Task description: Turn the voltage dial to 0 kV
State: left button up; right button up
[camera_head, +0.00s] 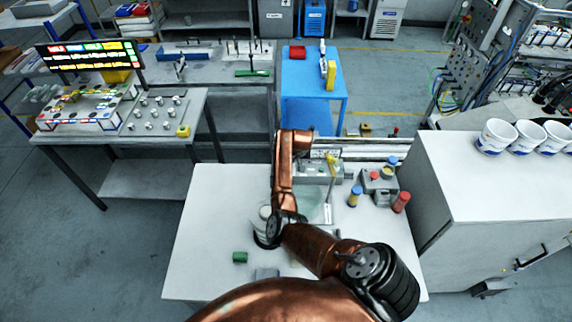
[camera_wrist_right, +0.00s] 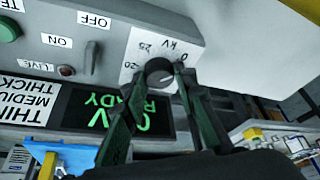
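The voltage dial (camera_wrist_right: 160,72), a dark round knob on a grey control panel (camera_wrist_right: 110,20), is in the right wrist view. The printed scale shows 25, kV and 0, upside down. My right gripper (camera_wrist_right: 160,70) has one finger on each side of the knob, with the tips close to its rim. Whether they press on it is unclear. The dial's pointer cannot be made out. A green-lettered display (camera_wrist_right: 110,108) is partly covered by a finger; READY is readable, the value is not clear. In the head view, my copper arm hides the dial and the right gripper. My left gripper is out of view.
The panel also has a switch (camera_wrist_right: 90,58), a red lamp (camera_wrist_right: 66,71) and a green button (camera_wrist_right: 8,29). On the white table (camera_head: 205,205) stand a blue-topped yellow cylinder (camera_head: 354,197), a red cylinder (camera_head: 401,202) and a green piece (camera_head: 240,257). The table's left part is mostly clear.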

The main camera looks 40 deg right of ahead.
jog(key=o, duration=0.4)
jog(key=v, duration=1.2)
jog(key=shift+w, duration=0.1)
